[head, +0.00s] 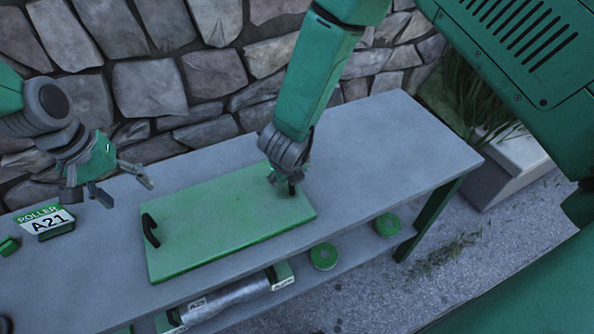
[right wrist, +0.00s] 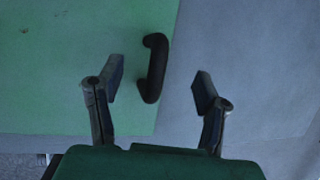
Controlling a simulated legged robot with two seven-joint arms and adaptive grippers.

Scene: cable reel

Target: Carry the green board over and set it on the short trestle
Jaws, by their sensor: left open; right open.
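The green board (head: 215,220) lies flat on a grey-topped bench (head: 385,140). It has a black handle (head: 150,230) at its left end and another near its right end. My left gripper (head: 122,188) is open and empty, above the bench to the upper left of the left handle and apart from it. My right gripper (head: 284,184) is at the board's right end, open. In the right wrist view, the right handle (right wrist: 154,68) stands between its two spread fingers (right wrist: 158,88), untouched as far as I can see. I cannot identify the short trestle.
A sign reading "ROLLER A21" (head: 45,221) stands on the bench at left, beside a small green object (head: 8,245). A lower shelf holds a grey roller (head: 225,300) and green round pieces (head: 323,256). A stone wall (head: 150,88) runs behind. The bench's right part is clear.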

